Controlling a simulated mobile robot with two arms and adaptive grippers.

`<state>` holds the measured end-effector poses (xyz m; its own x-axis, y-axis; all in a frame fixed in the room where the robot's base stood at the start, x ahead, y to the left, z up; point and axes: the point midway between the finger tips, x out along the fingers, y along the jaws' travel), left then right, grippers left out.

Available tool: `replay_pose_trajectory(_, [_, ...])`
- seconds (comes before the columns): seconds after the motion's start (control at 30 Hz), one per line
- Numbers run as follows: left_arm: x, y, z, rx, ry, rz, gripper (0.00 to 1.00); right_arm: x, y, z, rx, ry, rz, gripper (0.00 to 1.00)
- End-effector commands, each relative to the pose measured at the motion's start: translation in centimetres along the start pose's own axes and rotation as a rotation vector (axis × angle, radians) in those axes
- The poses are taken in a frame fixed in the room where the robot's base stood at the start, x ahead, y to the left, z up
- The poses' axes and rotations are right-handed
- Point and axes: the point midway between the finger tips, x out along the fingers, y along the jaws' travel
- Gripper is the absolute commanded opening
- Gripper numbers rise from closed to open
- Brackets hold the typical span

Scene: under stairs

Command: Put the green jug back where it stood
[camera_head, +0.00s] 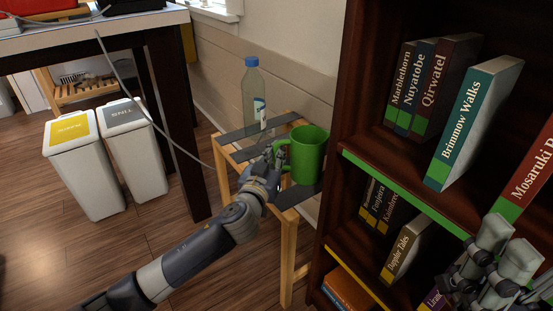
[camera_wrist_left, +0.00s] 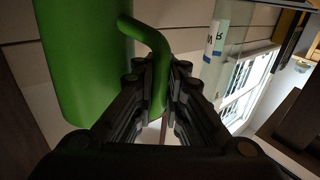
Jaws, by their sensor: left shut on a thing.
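The green jug (camera_head: 308,152) is upright over the right part of a small wooden stand (camera_head: 288,216) with dark strips across its top. I cannot tell whether its base touches the stand. My left gripper (camera_head: 274,166) is shut on the jug's handle, on the jug's left side. In the left wrist view the handle (camera_wrist_left: 156,58) runs down between the fingers (camera_wrist_left: 158,100), and the jug's body (camera_wrist_left: 88,60) is at upper left. My right gripper (camera_head: 500,265) is at the lower right in front of the bookshelf; its finger opening is unclear.
A clear bottle (camera_head: 253,100) with a blue cap stands on the stand, left of the jug. A dark bookshelf (camera_head: 337,200) with several books rises close on the right. Two bins (camera_head: 85,170) stand by a table (camera_head: 90,40) at left. The floor between is clear.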

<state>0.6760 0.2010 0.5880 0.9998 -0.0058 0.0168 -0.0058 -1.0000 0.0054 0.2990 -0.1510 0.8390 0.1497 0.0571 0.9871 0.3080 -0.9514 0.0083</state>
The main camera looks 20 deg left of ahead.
Motion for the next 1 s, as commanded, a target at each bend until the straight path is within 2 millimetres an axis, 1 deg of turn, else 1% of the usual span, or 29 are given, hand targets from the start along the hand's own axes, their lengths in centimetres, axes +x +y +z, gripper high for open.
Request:
replay_pose_trajectory(0.27, [0.0,0.0,-0.2,-0.001,0.005,0.001,0.0,0.1,0.0,0.0,0.0,0.001,-0.001,0.74])
replay_pose_trajectory(0.3, [0.0,0.0,0.1,0.0,-0.001,0.0,0.15,0.1,0.0,0.0,0.0,0.001,-0.001,0.74])
replay_pose_trajectory(0.37, [0.0,0.0,0.1,0.0,0.0,0.0,0.29,0.1,0.0,0.0,0.0,0.001,-0.001,0.74])
replay_pose_trajectory(0.4, [0.0,0.0,0.1,0.0,0.0,0.0,0.32,0.1,0.0,0.0,0.0,0.001,-0.001,0.74])
replay_pose_trajectory(0.77, [-0.3,0.1,0.1,0.0,-0.001,0.002,0.32,0.2,0.0,0.0,0.0,0.002,-0.001,0.74])
replay_pose_trajectory(0.87, [-1.1,0.1,0.0,-0.001,-0.001,0.002,0.32,0.4,0.0,-0.2,0.0,0.005,-0.001,0.74])
replay_pose_trajectory(1.0, [-3.2,0.1,0.0,-0.001,-0.003,0.002,0.32,0.5,0.0,-0.4,0.002,0.001,0.005,0.74])
